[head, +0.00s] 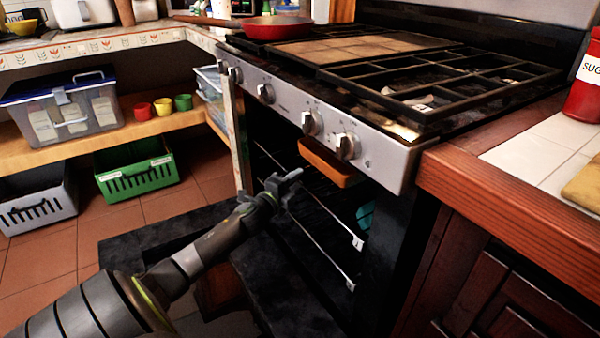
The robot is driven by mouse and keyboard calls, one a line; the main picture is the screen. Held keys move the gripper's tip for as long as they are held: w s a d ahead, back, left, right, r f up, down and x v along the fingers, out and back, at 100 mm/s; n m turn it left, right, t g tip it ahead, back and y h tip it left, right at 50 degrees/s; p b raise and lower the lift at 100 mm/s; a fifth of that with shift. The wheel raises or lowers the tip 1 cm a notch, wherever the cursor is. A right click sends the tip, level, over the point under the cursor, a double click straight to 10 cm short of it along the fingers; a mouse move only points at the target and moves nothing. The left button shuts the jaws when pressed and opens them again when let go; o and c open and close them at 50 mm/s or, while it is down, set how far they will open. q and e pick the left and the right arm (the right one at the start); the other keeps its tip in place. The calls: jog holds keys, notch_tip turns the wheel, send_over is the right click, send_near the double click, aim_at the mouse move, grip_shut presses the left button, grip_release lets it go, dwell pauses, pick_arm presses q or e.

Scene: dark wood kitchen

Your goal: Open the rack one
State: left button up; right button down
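The oven under the stove stands open, with its dark door (150,232) folded down. Inside it are thin metal racks; a rack's rail (322,247) shows on the right side, and much of the racks is in shadow. I cannot tell which one is rack one. My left gripper (290,183) is at the oven's opening, in front of the racks. It looks empty, but I cannot tell whether its fingers are apart or touch a rack. My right gripper is not in view.
An orange object (327,162) sits high in the oven, and a teal thing (365,215) shows lower at the right. Knobs (311,123) line the stove front above. The wooden counter (500,190) borders the right. Bins (136,168) stand at the left.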

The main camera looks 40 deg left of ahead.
pick_arm(q)
jog(key=shift+w+a+p, duration=0.15)
jog(key=shift+w+p, duration=0.15)
jog(key=shift+w, duration=0.9)
jog(key=shift+c, duration=0.3)
grip_shut()
